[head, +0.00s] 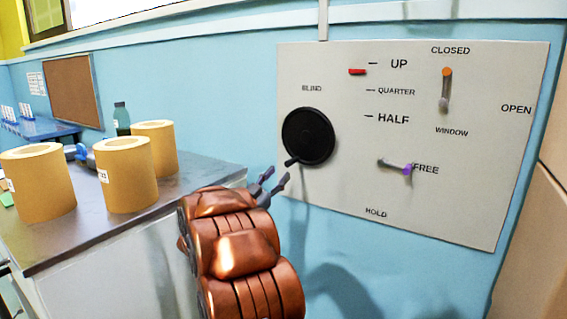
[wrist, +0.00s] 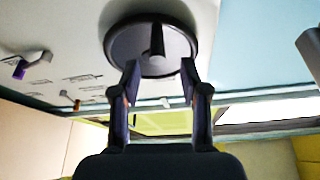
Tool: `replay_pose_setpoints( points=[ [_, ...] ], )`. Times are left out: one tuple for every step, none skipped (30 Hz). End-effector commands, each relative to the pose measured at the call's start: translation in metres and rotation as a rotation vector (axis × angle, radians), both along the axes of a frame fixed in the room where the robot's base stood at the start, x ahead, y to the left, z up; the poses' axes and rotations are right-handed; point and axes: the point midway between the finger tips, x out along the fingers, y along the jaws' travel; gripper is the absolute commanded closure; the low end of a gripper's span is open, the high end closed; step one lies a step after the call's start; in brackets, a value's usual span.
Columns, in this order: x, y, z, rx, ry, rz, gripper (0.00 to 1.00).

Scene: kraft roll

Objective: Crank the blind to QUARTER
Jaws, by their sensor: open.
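The black round blind crank (head: 308,137) is on the light grey panel, under the word BLIND. Its handle (head: 291,161) sticks out at the disc's lower left. My gripper (head: 275,180) is open, just below and left of the handle. In the wrist view the handle (wrist: 157,40) lies ahead of the gap between the fingertips (wrist: 160,72), which look apart from it. The red blind marker (head: 357,71) sits slightly below the UP mark, above the QUARTER mark (head: 370,90). The purple-tipped lever (head: 407,169) points at FREE.
The orange-tipped window lever (head: 447,73) points up at CLOSED. A counter (head: 140,215) at left carries several kraft rolls (head: 126,176) and a dark green bottle (head: 122,118). The wall below the panel is clear.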

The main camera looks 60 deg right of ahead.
Motion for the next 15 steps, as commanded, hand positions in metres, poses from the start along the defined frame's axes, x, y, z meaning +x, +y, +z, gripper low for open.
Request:
replay_pose_setpoints(
  points=[
    [-0.003,-0.007,0.002,-0.001,0.000,-0.006,0.55],
    [-0.003,-0.011,0.004,-0.002,0.001,-0.006,0.55],
    [-0.004,-0.016,0.006,-0.003,0.001,-0.008,0.55],
    [-0.005,-0.020,0.007,-0.004,0.002,-0.008,0.55],
    [-0.005,-0.024,0.009,-0.004,0.002,-0.009,0.55],
    [-0.005,-0.030,0.011,-0.003,0.001,-0.009,0.55],
    [-0.005,-0.034,0.012,-0.002,0.000,-0.009,0.55],
    [-0.005,-0.037,0.014,-0.001,-0.001,-0.007,0.55],
    [-0.005,-0.042,0.016,-0.001,-0.001,-0.007,0.55],
    [-0.005,-0.045,0.017,-0.002,-0.001,-0.008,0.55],
    [-0.005,-0.048,0.018,-0.002,-0.001,-0.008,0.55],
    [-0.005,-0.052,0.020,-0.002,0.000,-0.007,0.55],
    [-0.005,-0.055,0.021,-0.002,0.000,-0.007,0.55],
    [-0.005,-0.057,0.021,-0.001,0.002,-0.006,0.55],
    [-0.004,-0.059,0.022,0.000,0.002,-0.005,0.55]
  ],
)
